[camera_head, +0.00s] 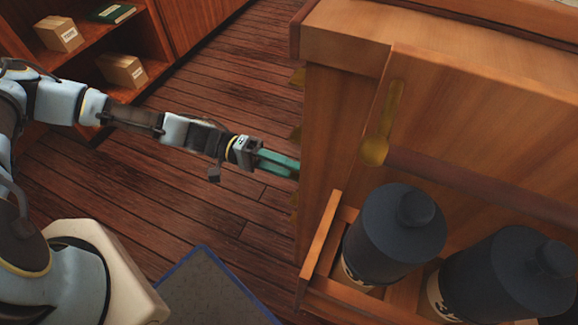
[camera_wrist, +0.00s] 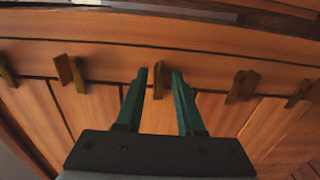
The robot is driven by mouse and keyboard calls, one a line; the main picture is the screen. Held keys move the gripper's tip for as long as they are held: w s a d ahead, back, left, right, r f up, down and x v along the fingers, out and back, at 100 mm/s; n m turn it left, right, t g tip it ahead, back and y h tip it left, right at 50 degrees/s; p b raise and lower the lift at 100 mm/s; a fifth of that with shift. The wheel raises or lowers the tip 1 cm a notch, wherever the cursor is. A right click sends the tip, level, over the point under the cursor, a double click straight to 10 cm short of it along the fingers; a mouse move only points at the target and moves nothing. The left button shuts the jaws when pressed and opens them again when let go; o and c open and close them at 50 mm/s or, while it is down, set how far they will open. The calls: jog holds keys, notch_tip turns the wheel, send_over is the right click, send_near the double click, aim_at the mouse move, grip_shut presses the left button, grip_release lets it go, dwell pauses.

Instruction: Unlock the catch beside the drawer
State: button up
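My gripper (camera_head: 292,168) reaches in from the left to the side face of the wooden cabinet (camera_head: 450,65); the cabinet's edge hides where its fingertips end. In the wrist view, my gripper (camera_wrist: 160,78) has its two green fingers apart, with a small brass catch (camera_wrist: 158,80) between the tips. I see gaps on both sides of that catch, and nothing is held. Wooden panels (camera_wrist: 105,105) with dark seams lie below the catches; I cannot tell which one is the drawer. Brass tabs also stick out from the cabinet side in the head view (camera_head: 297,77).
Other brass catches stand left (camera_wrist: 65,69) and right (camera_wrist: 240,86) of my fingers. Dark bottles (camera_head: 395,235) sit in a wooden rack on the cabinet front, near a brass fitting (camera_head: 374,150). A shelf with boxes (camera_head: 122,70) is behind. The floor (camera_head: 235,75) between is clear.

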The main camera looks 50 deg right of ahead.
grip_shut()
dwell(0.4)
jog(key=shift+n, duration=0.4)
jog(key=n+p, duration=0.2)
jog(key=n, duration=0.6)
jog(key=n+p, duration=0.2)
jog(key=n, duration=0.6)
jog(key=shift+s+r+n, duration=0.1)
jog(key=shift+s+n, duration=0.1)
jog(key=shift+n, duration=0.5)
